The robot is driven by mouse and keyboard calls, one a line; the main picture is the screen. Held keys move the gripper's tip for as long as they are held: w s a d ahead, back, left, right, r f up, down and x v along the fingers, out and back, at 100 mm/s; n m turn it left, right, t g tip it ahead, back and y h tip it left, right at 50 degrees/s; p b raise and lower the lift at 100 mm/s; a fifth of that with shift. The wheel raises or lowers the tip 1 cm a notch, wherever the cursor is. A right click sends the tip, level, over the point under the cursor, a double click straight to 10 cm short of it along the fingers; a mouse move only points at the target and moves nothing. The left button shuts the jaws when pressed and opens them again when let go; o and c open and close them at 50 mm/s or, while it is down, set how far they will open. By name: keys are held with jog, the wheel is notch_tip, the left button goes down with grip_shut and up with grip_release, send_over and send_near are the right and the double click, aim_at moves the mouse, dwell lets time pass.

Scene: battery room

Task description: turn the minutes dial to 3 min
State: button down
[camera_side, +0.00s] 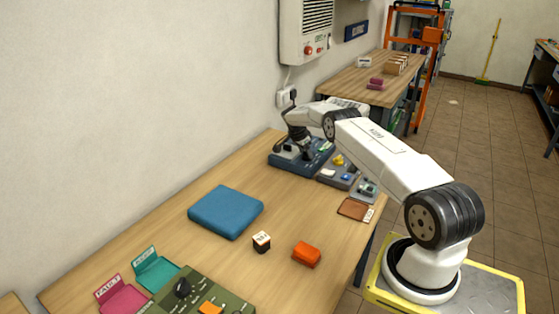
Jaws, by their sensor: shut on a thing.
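My gripper (305,153) points down over the blue panel (318,166) at the far end of the wooden bench, by the wall. It is shut on what appears to be the minutes dial on that panel. The jaws and wrist hide the dial, so its pointer and any minute marks cannot be read. My white arm reaches over to the panel from the lower right.
Beside the panel are grey units with a yellow knob (338,160) and a blue part (345,177). A blue pad (226,211), a white-topped block (261,242), an orange block (306,254) and a green panel (213,291) lie nearer. Bench between them is clear.

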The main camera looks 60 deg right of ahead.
jog(key=shift+m, duration=0.6)
dwell(0.3)
jog(key=shift+c, duration=0.3)
grip_release()
jog(key=shift+w+r, duration=0.15)
jog(key=shift+r, duration=0.05)
jog(key=v, duration=0.7)
jog(key=shift+r, duration=0.15)
jog(key=shift+w, duration=0.1)
jog(key=shift+a, duration=0.15)
